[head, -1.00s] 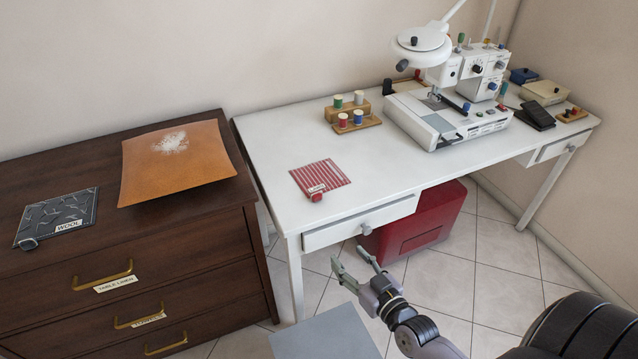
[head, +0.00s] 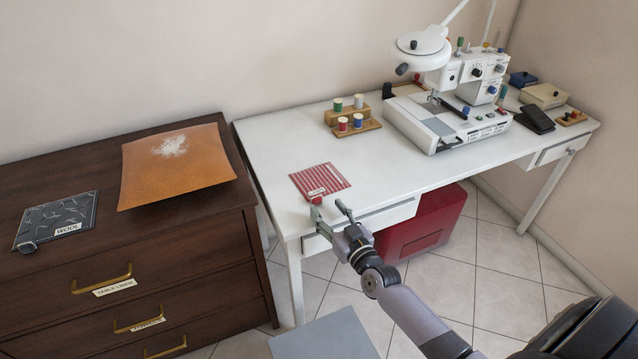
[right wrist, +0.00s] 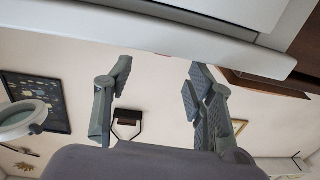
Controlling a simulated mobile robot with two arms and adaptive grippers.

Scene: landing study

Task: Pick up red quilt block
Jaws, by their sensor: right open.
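The red quilt block (head: 322,176) is a flat red square with pale stripes. It lies on the white desk near its front left corner, with a white label and a small red knob at its front edge. My right gripper (head: 330,208) is open and empty, at the desk's front edge just nearer than the block. One fingertip overlaps the area by the knob in the picture; I cannot tell whether they touch. The right wrist view shows both fingers apart (right wrist: 160,85) with nothing between them; the block is not visible there. My left gripper is not in view.
The white desk (head: 265,150) has a drawer under its front edge. A spool rack (head: 352,125) and a sewing machine (head: 450,115) stand farther back. A brown dresser (head: 60,180) at left bears an orange sheet (head: 180,180) and a grey wool block (head: 58,215).

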